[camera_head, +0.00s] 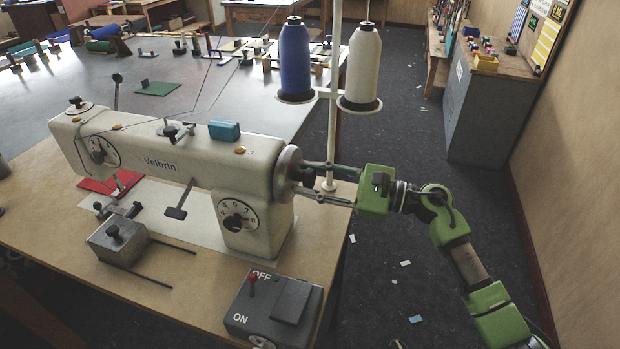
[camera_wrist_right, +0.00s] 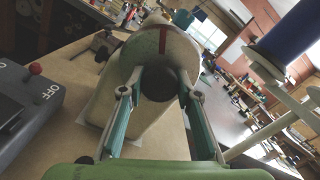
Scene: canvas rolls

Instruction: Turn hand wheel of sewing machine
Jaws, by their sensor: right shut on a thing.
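The cream sewing machine (camera_head: 190,160) marked "Velbrin" stands on a wooden table. Its hand wheel (camera_head: 287,165) is the pale disc at the machine's right end, with a dark round hub. In the right wrist view the wheel (camera_wrist_right: 147,52) faces me, with a red mark near its top. My right gripper (camera_head: 304,180) reaches in from the right. In the right wrist view its two fingers (camera_wrist_right: 159,89) lie on either side of the dark hub and are shut on it. The fingertips hide the hub's edges. My left gripper is not in view.
A grey switch box (camera_head: 273,310) with a red lever sits at the table's front right; it also shows in the right wrist view (camera_wrist_right: 30,95). A thread stand with a blue cone (camera_head: 295,60) and a white cone (camera_head: 362,65) rises behind the wheel. Open floor lies to the right.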

